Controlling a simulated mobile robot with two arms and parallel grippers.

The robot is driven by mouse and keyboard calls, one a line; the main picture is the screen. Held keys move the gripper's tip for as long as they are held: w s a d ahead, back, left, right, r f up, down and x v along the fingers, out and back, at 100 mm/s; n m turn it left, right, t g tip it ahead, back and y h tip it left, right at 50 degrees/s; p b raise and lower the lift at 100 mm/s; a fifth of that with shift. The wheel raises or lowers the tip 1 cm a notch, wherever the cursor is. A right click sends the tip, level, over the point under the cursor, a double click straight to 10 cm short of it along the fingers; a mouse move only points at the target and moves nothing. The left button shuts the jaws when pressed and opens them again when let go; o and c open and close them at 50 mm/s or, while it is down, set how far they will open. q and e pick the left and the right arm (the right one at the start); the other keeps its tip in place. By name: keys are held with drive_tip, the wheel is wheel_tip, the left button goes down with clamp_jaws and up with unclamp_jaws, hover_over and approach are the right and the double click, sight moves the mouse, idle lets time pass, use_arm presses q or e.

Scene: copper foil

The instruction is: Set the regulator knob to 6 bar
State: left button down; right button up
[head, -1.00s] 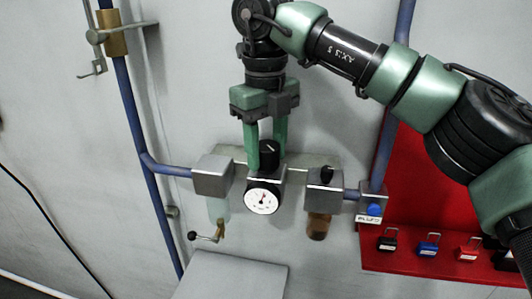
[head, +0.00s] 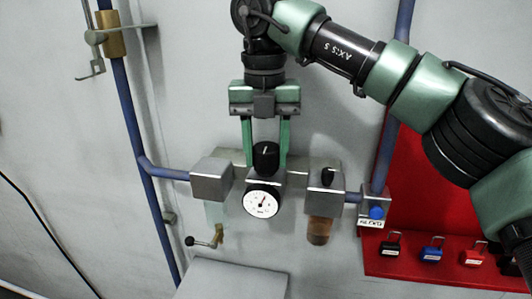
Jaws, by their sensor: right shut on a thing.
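The black regulator knob (head: 265,158) with a white mark sits on top of the regulator, in the middle of the pipe unit in the head view. The white round gauge (head: 262,203) is on the regulator's front, just below the knob. Its needle shows, but its numbers are too small to read. My right gripper (head: 266,160) points down from above with its green fingers on either side of the knob, shut on it. The fingertips are partly hidden behind the knob and regulator. My left gripper is not in view.
A metal filter block (head: 211,180) and a lubricator block (head: 325,178) flank the regulator. A blue button (head: 376,213) is to the right. A small lever (head: 205,241) and grey box top (head: 232,279) are below.

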sight(265, 147)
idle(0.5)
drive_tip(key=o, duration=1.4)
drive_tip(key=shift+s, duration=0.1)
wheel_tip(265, 147, up, 8)
drive_tip(key=shift+a+f+p, duration=0.1)
drive_tip(key=shift+p, duration=0.35)
drive_tip(key=shift+f, duration=0.1)
